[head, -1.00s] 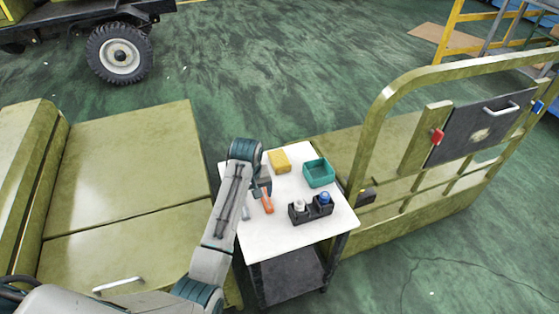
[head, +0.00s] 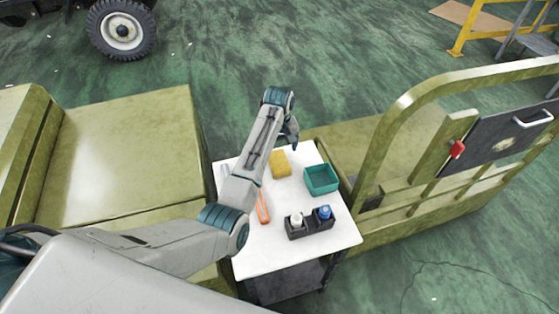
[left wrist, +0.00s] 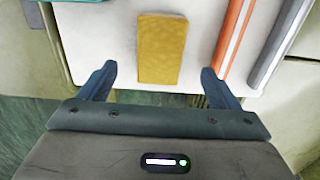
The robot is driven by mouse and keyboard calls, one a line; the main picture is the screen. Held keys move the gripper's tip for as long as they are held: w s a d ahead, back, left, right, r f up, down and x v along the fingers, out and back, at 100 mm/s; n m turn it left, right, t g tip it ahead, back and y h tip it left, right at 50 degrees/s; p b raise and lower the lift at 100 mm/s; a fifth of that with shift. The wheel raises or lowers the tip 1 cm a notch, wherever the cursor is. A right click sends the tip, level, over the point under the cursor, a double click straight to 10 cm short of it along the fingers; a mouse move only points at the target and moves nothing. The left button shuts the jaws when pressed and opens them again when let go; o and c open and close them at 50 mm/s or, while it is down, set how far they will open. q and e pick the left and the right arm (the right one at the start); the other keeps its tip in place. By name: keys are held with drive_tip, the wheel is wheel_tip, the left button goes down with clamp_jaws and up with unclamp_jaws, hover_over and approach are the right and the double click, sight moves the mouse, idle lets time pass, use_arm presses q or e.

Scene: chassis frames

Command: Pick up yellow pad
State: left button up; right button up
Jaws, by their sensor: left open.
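The yellow pad (head: 281,164) lies flat near the far edge of the white table top (head: 285,238). In the left wrist view the pad (left wrist: 162,48) is a yellow rectangle, roughly centred ahead of the fingers. My left gripper (left wrist: 158,84) is open and empty, its two blue fingers spread wider than the pad, the fingertips just short of the pad's near end. In the head view the left gripper (head: 294,140) shows at the table's far edge, beyond the pad. How high it is above the table is hard to tell. My right gripper is not in view.
A teal bin (head: 321,180) stands right of the pad. A black holder (head: 309,228) carries a white-topped bottle (head: 296,219) and a blue-topped one (head: 325,212). An orange tool (head: 263,208) lies to the left. Olive metal frames (head: 345,150) flank the table.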

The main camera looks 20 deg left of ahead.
sight(279, 160)
use_arm(q)
drive_tip(key=shift+f, duration=0.7)
wheel_tip(279, 160, down, 5)
drive_tip(key=shift+r+p, duration=0.2)
drive_tip(key=shift+p, duration=0.45)
drive_tip(key=shift+f, duration=0.35)
drive_tip(key=shift+c, duration=0.5)
drive_tip(key=c, duration=0.7)
drive_tip(key=shift+c, duration=1.4)
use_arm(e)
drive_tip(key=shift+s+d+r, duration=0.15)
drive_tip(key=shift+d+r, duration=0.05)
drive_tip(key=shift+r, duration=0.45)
